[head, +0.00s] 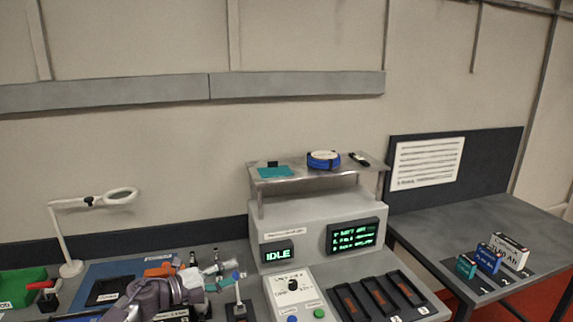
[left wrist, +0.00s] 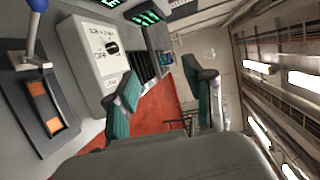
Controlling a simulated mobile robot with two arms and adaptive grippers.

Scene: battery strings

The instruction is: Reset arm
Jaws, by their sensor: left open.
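My left arm reaches in at the bottom of the head view, with its left gripper (head: 222,284) low over the bench beside a blue-knobbed lever (head: 239,292). In the left wrist view the left gripper (left wrist: 165,100) has its two teal-padded fingers spread wide with nothing between them. The wrist view is tilted sideways. My right gripper is in neither view. The test station (head: 308,228) shows IDLE on its small screen (head: 277,254). Its front box (head: 296,296) has a dial, a blue button and a green button.
Dark slots (head: 380,298) lie right of the front box. A shelf (head: 300,182) above the station holds a blue roll (head: 323,160). A magnifier lamp (head: 70,235) and green bin (head: 20,284) stand at left. A right-hand table (head: 440,235) carries several boxes (head: 488,258).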

